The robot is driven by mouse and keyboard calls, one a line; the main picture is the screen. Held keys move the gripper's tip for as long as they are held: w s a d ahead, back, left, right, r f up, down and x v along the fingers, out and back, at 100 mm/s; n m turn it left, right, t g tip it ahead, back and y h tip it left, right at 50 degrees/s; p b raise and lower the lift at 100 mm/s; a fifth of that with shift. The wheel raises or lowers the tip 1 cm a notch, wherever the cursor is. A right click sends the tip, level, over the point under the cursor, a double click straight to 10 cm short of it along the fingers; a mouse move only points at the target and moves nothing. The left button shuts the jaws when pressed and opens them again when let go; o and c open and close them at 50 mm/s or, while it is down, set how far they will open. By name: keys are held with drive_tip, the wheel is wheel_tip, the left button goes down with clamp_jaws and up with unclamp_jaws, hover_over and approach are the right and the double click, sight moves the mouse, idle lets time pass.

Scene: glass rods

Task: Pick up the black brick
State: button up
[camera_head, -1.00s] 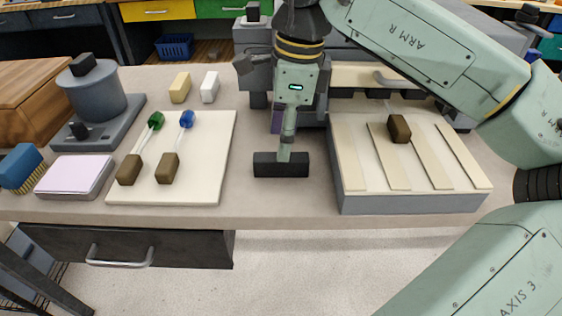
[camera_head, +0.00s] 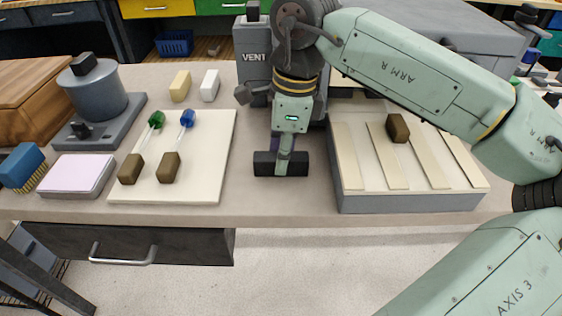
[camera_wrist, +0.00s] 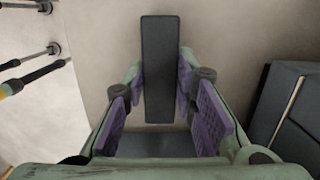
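The black brick (camera_head: 264,164) lies on the table between the cream board and the slatted tray, its long side across the head view. My gripper (camera_head: 282,164) points down over its middle, and one finger shows in front of it. In the wrist view the brick (camera_wrist: 160,60) runs lengthwise between the purple finger pads. My gripper (camera_wrist: 161,88) is open around the brick, with narrow gaps showing on both sides. The brick's near end is partly hidden, and its contact with the table is hard to see.
The cream board (camera_head: 214,150) with two glass rods lies left. A grey box marked VENT (camera_head: 253,57) stands behind. The table in front of the brick is clear.

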clamp_jaws()
drive_tip(key=shift+r, duration=0.15)
